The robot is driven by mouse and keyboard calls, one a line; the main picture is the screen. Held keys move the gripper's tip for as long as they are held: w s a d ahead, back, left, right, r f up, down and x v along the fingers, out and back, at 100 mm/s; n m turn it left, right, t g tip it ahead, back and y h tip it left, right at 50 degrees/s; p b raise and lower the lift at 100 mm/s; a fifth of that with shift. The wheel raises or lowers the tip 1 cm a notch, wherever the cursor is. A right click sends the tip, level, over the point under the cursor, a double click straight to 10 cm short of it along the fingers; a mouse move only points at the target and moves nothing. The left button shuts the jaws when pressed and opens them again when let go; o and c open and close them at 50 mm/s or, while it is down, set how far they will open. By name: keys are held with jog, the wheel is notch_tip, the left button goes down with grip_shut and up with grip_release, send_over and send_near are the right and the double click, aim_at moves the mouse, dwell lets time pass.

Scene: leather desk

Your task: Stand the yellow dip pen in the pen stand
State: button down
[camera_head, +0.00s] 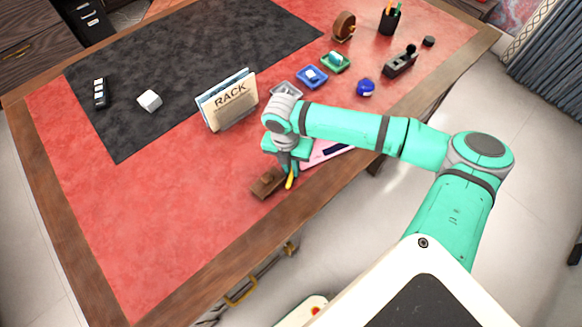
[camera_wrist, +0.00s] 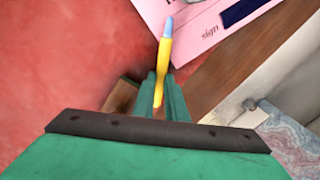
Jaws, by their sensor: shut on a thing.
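The yellow dip pen (camera_head: 289,182) is between the fingers of my gripper (camera_head: 287,168), which is shut on it. In the wrist view the pen (camera_wrist: 164,60) has a yellow shaft and a pale blue end pointing away from the camera, and my fingers (camera_wrist: 165,92) close around its near part. A small brown wooden block (camera_head: 266,184), which looks like the pen stand, sits on the desk just left of the pen. It shows partly in the wrist view (camera_wrist: 122,97), largely hidden by the left finger. I cannot see its hole.
A pink paper (camera_wrist: 205,22) marked "sign" lies beside the gripper near the wooden desk edge (camera_wrist: 225,68). A letter rack (camera_head: 230,100) stands behind left. Blue (camera_head: 311,76) and green (camera_head: 335,62) trays and a black pen cup (camera_head: 390,20) are farther back.

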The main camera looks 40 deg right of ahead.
jog(key=shift+f, duration=0.1)
jog(key=c, duration=1.8)
grip_release()
jog(key=shift+a, duration=0.1)
jog(key=shift+s+d, duration=0.15)
jog(key=shift+d, duration=0.05)
